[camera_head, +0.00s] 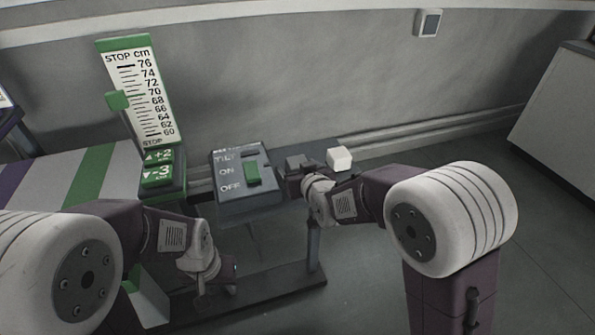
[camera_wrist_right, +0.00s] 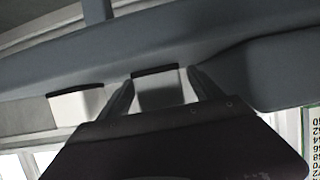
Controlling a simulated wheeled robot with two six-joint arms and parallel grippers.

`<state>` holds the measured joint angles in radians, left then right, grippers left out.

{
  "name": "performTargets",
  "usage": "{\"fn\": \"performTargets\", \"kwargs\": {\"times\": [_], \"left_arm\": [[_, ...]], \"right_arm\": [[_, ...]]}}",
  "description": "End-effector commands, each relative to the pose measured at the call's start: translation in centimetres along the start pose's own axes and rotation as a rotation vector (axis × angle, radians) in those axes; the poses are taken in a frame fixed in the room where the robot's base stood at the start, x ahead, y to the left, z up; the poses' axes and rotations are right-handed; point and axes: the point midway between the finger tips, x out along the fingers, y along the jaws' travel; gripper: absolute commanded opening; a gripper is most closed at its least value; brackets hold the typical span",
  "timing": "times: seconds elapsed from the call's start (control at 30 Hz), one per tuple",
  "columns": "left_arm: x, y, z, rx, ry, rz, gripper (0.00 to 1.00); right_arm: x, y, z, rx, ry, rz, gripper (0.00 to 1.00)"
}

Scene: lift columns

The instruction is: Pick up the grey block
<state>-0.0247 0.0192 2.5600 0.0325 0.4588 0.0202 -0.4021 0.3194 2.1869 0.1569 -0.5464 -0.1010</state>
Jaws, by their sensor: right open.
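The grey block (camera_head: 296,161) sits at the right edge of the dark switch box, on a narrow dark support. In the right wrist view the block (camera_wrist_right: 156,88) shows between the two fingers. My right gripper (camera_head: 293,182) is open at the near side of the block, a finger on either side; I cannot tell whether they touch it. My left gripper (camera_head: 228,274) hangs low at the left of centre, away from the block; its jaws are too dark to read.
A white block (camera_head: 339,158) stands just right of the grey one and also shows in the wrist view (camera_wrist_right: 78,103). The switch box (camera_head: 240,192) with a green switch is at left. A green-edged scale (camera_head: 137,90) rises behind a striped table (camera_head: 45,170). Open floor lies at right.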

Motion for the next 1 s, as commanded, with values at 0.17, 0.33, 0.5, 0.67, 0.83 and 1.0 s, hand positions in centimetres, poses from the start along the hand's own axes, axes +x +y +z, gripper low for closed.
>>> {"fn": "performTargets", "kwargs": {"times": [0.17, 0.33, 0.5, 0.67, 0.83, 1.0], "left_arm": [[-0.1, 0.0, 0.0, 0.0, 0.0, 0.0, 0.36], [-0.1, 0.0, 0.0, 0.0, 0.0, 0.0, 0.36], [-0.1, 0.0, 0.0, 0.0, 0.0, 0.0, 0.36], [-0.1, 0.0, 0.0, 0.0, 0.0, 0.0, 0.36], [-0.4, 0.0, -0.1, 0.0, 0.0, 0.0, 0.36], [-1.5, 0.0, -0.2, 0.0, 0.0, 0.0, 0.36]], "right_arm": [[-0.1, 0.0, -0.1, 0.0, 0.0, 0.0, 0.66], [-0.1, 0.0, -0.1, 0.0, 0.0, 0.0, 0.19], [-0.1, 0.0, -0.5, 0.001, 0.01, 0.0, 0.0], [-0.1, 0.0, -0.5, 0.001, 0.01, 0.0, 0.0], [-0.3, 0.0, -1.0, 0.001, 0.011, 0.0, 0.0], [-1.1, 0.0, -2.8, 0.002, 0.013, 0.0, 0.0]]}}
